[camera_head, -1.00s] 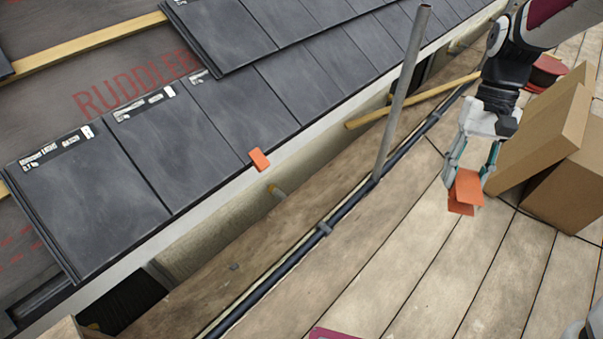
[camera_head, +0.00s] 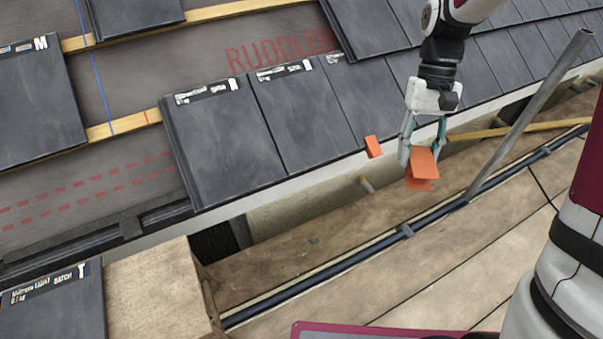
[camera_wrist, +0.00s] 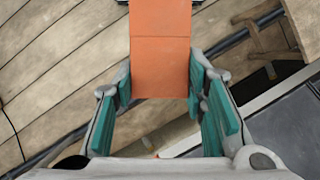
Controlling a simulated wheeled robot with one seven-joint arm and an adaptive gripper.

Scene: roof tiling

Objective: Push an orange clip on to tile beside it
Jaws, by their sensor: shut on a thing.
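My gripper (camera_head: 423,150) is shut on an orange clip (camera_head: 423,163), held in the air beside the roof edge, above the boards. In the wrist view the held clip (camera_wrist: 160,50) sits between the teal finger pads and juts out ahead of them. A second orange clip (camera_head: 373,146) sits on the lower edge of the tile row, left of my gripper and apart from it. The dark grey tile (camera_head: 375,100) lies behind this clip. Another dark tile (camera_head: 302,122) lies to its left.
A grey metal pole (camera_head: 525,118) stands tilted to the right of my gripper. A dark pipe (camera_head: 355,255) runs along the boards. A wooden box (camera_head: 158,285) and a loose tile (camera_head: 55,308) are at lower left. A yellow batten (camera_head: 485,132) lies behind my gripper.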

